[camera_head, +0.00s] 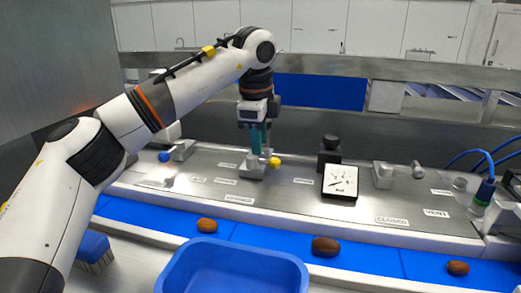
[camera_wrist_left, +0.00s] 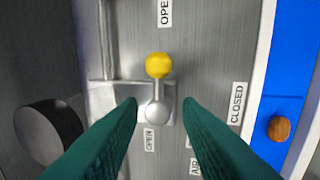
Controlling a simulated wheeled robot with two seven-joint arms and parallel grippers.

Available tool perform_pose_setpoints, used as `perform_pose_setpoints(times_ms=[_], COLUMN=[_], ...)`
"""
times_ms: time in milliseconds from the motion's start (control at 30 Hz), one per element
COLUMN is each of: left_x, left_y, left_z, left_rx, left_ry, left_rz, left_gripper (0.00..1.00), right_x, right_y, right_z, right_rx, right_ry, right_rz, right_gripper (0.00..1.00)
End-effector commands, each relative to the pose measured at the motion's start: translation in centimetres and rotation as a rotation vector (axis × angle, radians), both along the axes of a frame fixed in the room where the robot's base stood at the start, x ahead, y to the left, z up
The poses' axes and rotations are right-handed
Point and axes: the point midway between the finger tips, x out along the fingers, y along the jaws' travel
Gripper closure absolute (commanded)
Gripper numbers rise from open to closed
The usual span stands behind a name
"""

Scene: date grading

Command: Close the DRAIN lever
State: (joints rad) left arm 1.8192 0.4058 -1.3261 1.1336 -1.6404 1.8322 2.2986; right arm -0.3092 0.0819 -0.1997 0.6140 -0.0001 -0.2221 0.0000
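A lever with a yellow knob (camera_head: 274,162) stands on the metal panel; in the wrist view its yellow knob (camera_wrist_left: 158,65) points up the picture towards an OPEN label (camera_wrist_left: 165,12). A CLOSED label (camera_wrist_left: 237,103) lies to its right there. No DRAIN label is readable, so I cannot tell whether this lever is the DRAIN one. My left gripper (camera_head: 262,148) is above this lever, pointing down. Its teal fingers are apart, one on each side of the lever's round pivot (camera_wrist_left: 157,111), with nothing visibly held. My right gripper is not visible.
A blue-knobbed lever (camera_head: 165,157) is left on the panel. A black knob (camera_head: 330,143) and a dial gauge (camera_head: 340,182) stand right of my gripper. A VENT label (camera_head: 436,213) is further right. Dates lie on the blue belt (camera_head: 365,257), behind a blue bin (camera_head: 232,250).

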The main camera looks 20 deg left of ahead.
Motion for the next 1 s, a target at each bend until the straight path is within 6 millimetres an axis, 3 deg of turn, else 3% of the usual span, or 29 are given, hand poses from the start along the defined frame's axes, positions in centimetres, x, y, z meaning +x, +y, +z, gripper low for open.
perform_pose_setpoints(times_ms=[100, 300, 667, 867, 1000], left_x=[0.4, 0.8, 0.9, 0.9, 0.9], left_y=[0.1, 0.0, 0.0, 0.0, 0.0], left_z=[-2.0, -4.1, -4.7, -4.6, -4.6], left_rx=[0.001, 0.000, 0.000, 0.000, 0.000], left_ry=[0.003, 0.001, 0.000, -0.001, -0.001], left_rz=[0.000, 0.000, 0.000, 0.000, 0.000], left_gripper=[0.69, 0.69, 0.69, 1.00, 1.00], right_x=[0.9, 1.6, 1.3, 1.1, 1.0], right_y=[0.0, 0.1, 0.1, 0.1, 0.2], right_z=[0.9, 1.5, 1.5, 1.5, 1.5], right_rx=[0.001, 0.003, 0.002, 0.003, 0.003], right_ry=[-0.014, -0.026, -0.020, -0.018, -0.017], right_rz=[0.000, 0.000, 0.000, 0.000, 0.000], right_gripper=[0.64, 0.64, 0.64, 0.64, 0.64])
